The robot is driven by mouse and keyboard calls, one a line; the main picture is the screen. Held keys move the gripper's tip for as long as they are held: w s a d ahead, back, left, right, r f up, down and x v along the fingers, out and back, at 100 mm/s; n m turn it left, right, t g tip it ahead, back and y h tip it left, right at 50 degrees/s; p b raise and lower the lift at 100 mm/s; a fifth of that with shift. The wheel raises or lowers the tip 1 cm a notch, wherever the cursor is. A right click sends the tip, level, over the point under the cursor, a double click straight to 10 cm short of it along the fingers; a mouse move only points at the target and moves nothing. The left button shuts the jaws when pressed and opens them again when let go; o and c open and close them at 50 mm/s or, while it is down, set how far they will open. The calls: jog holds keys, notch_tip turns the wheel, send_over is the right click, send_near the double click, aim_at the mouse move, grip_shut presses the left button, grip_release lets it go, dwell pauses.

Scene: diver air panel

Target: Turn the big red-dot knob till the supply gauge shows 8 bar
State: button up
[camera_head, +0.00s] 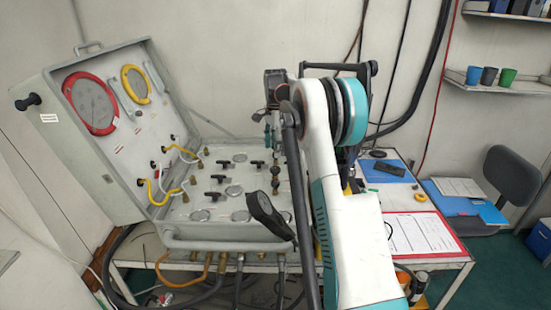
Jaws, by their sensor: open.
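The air panel (180,232) is an open grey case on a table, with several black T-handles, round discs and brass fittings on its deck. My gripper (271,130) is above the right rear of the deck, partly hidden by my white and teal arm. It is open, and I see nothing held in it. A small dark knob-like part (275,172) stands on the deck below it. I cannot make out a red dot on any knob. A black gauge (267,212) at the front edge is seen nearly edge-on. I cannot tell which gauge is the supply gauge.
The raised lid holds a red-rimmed gauge (90,104) and a yellow-rimmed gauge (136,84), too small to read. Yellow and white hoses (165,190) loop near the hinge. A red-edged clipboard (420,234) lies right of my arm. A chair (512,175) stands far right.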

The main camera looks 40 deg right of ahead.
jog(key=shift+r, duration=1.5)
